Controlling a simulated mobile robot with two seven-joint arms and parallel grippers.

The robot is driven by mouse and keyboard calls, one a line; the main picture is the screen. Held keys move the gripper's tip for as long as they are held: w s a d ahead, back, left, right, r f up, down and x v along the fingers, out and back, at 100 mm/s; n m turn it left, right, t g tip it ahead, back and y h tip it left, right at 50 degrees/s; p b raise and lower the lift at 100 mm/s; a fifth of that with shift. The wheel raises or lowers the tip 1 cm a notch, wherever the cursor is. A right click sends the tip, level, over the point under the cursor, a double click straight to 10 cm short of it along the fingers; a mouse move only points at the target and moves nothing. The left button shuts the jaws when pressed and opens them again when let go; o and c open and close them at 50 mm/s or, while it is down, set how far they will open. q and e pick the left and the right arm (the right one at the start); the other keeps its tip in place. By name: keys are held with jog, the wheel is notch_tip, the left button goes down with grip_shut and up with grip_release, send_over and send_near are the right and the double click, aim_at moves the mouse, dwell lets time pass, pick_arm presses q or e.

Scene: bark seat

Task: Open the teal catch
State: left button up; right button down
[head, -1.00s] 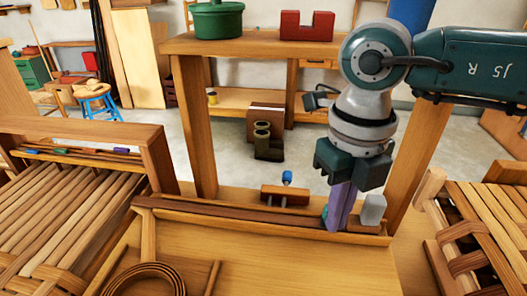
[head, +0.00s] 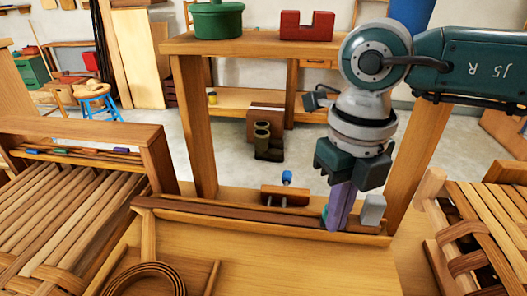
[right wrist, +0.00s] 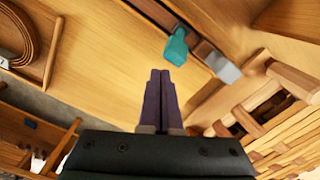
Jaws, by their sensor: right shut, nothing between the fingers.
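The teal catch (right wrist: 176,48) is a small rounded block at the end of a dark strip, seen in the right wrist view. In the head view only a sliver of the teal catch (head: 325,212) shows, mostly hidden behind my right fingers. My right gripper (head: 337,228) points down at the front rail, with its purple fingers shut and empty. In the right wrist view the right fingertips (right wrist: 160,73) are together, just short of the catch; I cannot tell whether they touch it. My left gripper is not in view.
A grey block (head: 373,209) stands just right of the fingers on the rail. A dark strip (head: 235,214) runs along the rail to the left. A wooden clamp-like piece with a blue knob (head: 287,178) sits behind. Wooden posts flank the arm; a coil (head: 146,282) lies in front.

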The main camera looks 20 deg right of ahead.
jog(key=shift+f, duration=0.1)
jog(key=shift+f+b, duration=1)
jog(key=shift+f, duration=0.05)
jog(key=shift+w+d+f+b, duration=0.1)
jog(key=shift+w+d+b, duration=0.4)
jog(key=shift+w+b, duration=0.35)
jog(key=shift+w+d+b, duration=0.45)
jog(key=shift+w+b, duration=0.25)
jog(key=shift+b, duration=0.15)
jog(key=shift+w+d+f+b, duration=0.1)
jog(key=shift+w+d+b, duration=0.15)
jog(key=shift+b, duration=0.15)
jog(key=shift+w+r, duration=0.15)
jog(key=shift+r, duration=0.05)
